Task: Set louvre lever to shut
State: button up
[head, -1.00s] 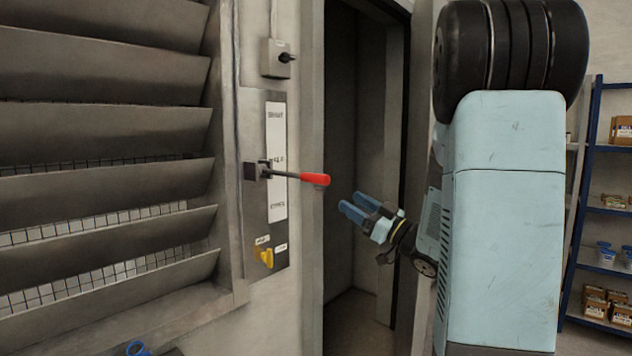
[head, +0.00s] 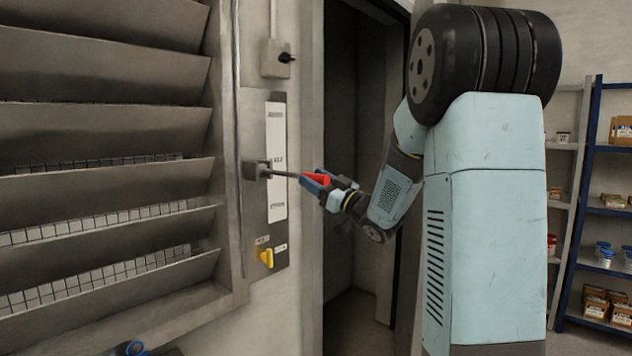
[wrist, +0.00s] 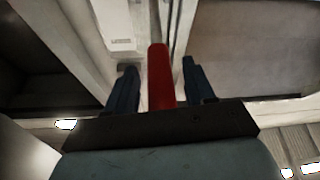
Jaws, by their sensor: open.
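The louvre lever has a dark rod and a red handle (head: 318,178). It sticks out from a dark pivot block (head: 256,170) on a metal wall plate, about level and beside the middle of a white label strip (head: 276,160). My gripper (head: 312,182) is at the red handle, its blue fingers on either side of it. In the wrist view the red handle (wrist: 160,78) stands between the two open fingers (wrist: 156,88), with a gap showing on each side. The louvre slats (head: 100,130) at the left are tilted, with mesh showing between the lower ones.
A yellow knob (head: 264,257) sits low on the same plate. A grey switch box (head: 276,58) is above it. A dark open doorway (head: 352,150) lies behind my gripper. Blue shelving (head: 590,200) with boxes stands at the far right.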

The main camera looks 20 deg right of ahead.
grip_shut()
dwell(0.6)
